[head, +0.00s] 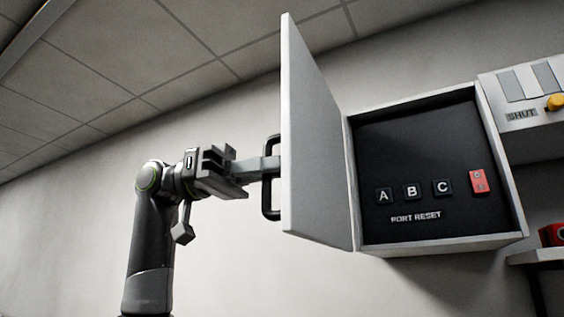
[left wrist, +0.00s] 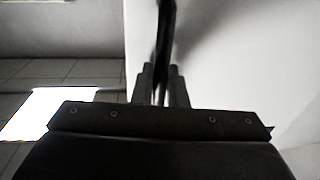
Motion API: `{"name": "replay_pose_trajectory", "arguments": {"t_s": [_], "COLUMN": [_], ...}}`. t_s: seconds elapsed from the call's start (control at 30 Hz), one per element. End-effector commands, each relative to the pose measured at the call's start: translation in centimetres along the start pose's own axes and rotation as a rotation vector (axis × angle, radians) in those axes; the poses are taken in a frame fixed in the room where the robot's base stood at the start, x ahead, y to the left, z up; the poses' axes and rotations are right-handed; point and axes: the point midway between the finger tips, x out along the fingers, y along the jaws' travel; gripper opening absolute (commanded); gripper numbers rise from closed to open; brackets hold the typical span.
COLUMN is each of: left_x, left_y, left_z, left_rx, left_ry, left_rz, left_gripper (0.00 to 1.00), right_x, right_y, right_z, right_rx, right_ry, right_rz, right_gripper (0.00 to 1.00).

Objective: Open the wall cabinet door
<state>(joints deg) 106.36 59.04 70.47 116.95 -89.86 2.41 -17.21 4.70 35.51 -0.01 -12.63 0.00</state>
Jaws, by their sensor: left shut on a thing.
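The grey wall cabinet (head: 505,200) hangs on the wall at the right of the head view. Its door (head: 310,150) stands wide open, swung out to the left on its left edge. A black bar handle (head: 268,205) is on the door's outer face; it also shows in the left wrist view (left wrist: 166,25). My left gripper (head: 268,164) is at the handle, its fingers (left wrist: 160,85) shut on the bar. The fingertips are partly hidden by the handle. My right gripper is in neither view.
Inside the cabinet are buttons A (head: 383,195), B (head: 412,191) and C (head: 443,187), a red switch (head: 479,182) and a PORT RESET label (head: 416,217). A panel with a yellow knob (head: 555,102) is to the right. A shelf (head: 540,257) bears a red object (head: 552,235).

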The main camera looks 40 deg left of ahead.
Motion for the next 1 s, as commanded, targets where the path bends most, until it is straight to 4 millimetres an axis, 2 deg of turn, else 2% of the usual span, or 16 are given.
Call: {"name": "replay_pose_trajectory", "arguments": {"t_s": [0.4, 0.43, 0.57, 1.0], "left_x": [-0.19, -0.19, -0.17, -0.48], "left_y": [-0.07, -0.07, -0.06, -0.05], "left_z": [-0.09, -0.09, -0.06, 0.02], "left_rx": [-0.001, -0.001, 0.000, 0.000], "left_ry": [0.003, 0.003, 0.002, 0.000], "left_rz": [-0.002, -0.002, -0.001, -0.001], "left_gripper": [0.00, 0.15, 0.30, 0.30], "right_x": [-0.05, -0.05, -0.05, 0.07], "right_y": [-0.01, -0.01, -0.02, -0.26], "right_z": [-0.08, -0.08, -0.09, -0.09], "right_rx": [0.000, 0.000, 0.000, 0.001], "right_ry": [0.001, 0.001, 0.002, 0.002], "right_rz": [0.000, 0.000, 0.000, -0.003], "right_gripper": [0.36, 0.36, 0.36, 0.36]}}
